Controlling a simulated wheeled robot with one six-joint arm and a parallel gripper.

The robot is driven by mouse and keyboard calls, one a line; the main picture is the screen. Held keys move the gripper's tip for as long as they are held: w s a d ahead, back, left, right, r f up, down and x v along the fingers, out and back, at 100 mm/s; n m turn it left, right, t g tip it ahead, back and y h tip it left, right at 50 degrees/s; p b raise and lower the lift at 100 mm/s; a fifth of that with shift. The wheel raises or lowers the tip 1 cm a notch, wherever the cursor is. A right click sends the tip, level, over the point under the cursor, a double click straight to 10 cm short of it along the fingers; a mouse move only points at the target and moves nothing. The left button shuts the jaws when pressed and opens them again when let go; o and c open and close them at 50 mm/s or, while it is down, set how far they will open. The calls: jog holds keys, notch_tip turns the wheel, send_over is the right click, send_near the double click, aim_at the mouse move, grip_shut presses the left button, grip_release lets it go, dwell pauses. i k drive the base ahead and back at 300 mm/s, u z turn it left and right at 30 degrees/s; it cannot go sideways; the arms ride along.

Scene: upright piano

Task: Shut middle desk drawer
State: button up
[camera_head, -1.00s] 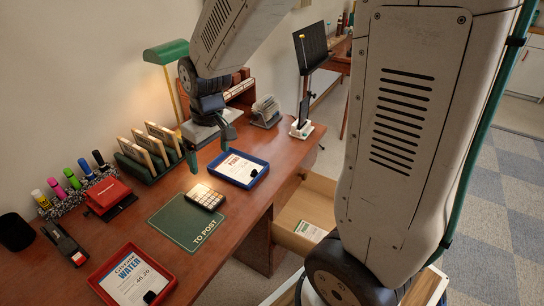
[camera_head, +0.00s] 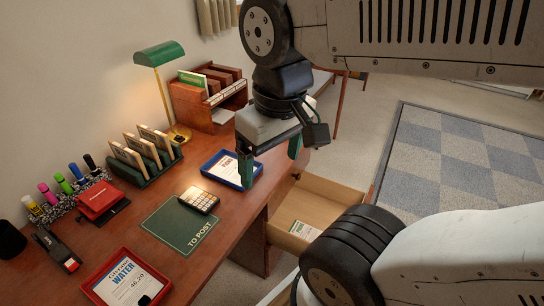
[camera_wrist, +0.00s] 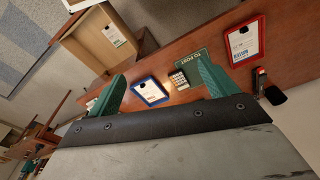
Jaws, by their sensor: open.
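An open drawer (camera_head: 335,195) of pale wood juts out from the right side of the desk, with a white and green packet (camera_head: 305,230) inside. The drawer (camera_wrist: 88,42) also shows at the upper left in the wrist view. Whether it is the middle one I cannot tell. My gripper (camera_head: 271,168) is open and empty, fingers down, above the desk edge between the blue tray and the drawer. It appears apart from the drawer. My arm hides the drawer's near right corner.
The desk top (camera_head: 225,245) holds a blue tray (camera_head: 232,184), a calculator (camera_head: 199,199), a green mat (camera_head: 165,228) and a red tray (camera_head: 93,272). A green lamp (camera_head: 160,54) stands at the back. A pale edge (camera_head: 281,290) shows low beside my arm. Open floor lies right of the drawer.

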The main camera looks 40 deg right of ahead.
aim_at(316, 202)
jog(key=u, duration=0.75)
jog(key=k, duration=1.1)
jog(key=z, duration=1.7)
jog(key=i, duration=0.5)
jog(key=u, duration=0.05)
